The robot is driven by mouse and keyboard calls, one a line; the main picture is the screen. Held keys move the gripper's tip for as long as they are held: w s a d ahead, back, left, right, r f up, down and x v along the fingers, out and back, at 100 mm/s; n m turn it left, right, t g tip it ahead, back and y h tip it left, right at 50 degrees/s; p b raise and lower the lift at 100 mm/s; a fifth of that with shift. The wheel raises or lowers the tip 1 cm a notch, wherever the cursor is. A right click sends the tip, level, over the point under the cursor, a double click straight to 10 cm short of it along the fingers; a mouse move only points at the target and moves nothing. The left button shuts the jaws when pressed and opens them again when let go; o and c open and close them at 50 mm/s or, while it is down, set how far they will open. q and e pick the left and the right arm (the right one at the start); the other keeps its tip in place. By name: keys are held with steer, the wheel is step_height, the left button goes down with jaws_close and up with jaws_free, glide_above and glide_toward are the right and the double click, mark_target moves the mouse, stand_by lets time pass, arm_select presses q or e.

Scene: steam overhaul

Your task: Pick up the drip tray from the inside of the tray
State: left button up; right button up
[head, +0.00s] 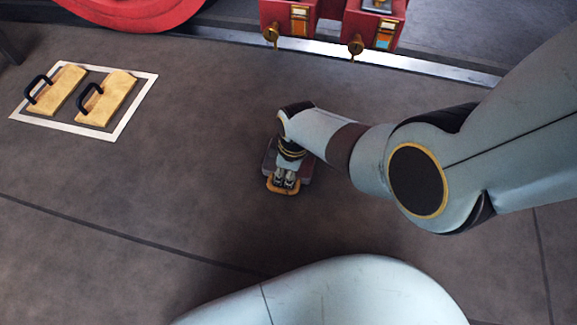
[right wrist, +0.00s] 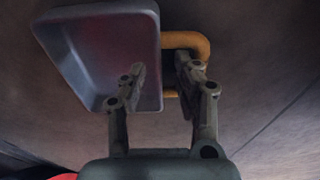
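The drip tray (head: 305,171) is a small grey shallow tray with an orange handle (head: 283,190), lying on the floor in the middle of the head view, largely hidden under my right gripper (head: 285,181). In the right wrist view the tray (right wrist: 85,50) fills the upper left, with its handle (right wrist: 205,48) on its right side. My right gripper (right wrist: 162,75) is open there. Its left finger is over the tray's inside and its right finger is by the handle's loop. The tray's handle-side wall lies between the fingers, with gaps showing. My left gripper is not in view.
Two wooden blocks (head: 107,98) with black handles lie in a white-outlined square (head: 137,104) at the left. Red boxes (head: 289,15) with brass taps (head: 356,46) stand at the back by a metal rail (head: 420,67). The floor around the tray is clear.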

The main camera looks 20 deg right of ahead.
steer(key=shift+c, duration=0.4)
jaws_close()
steer(key=shift+r, duration=0.1)
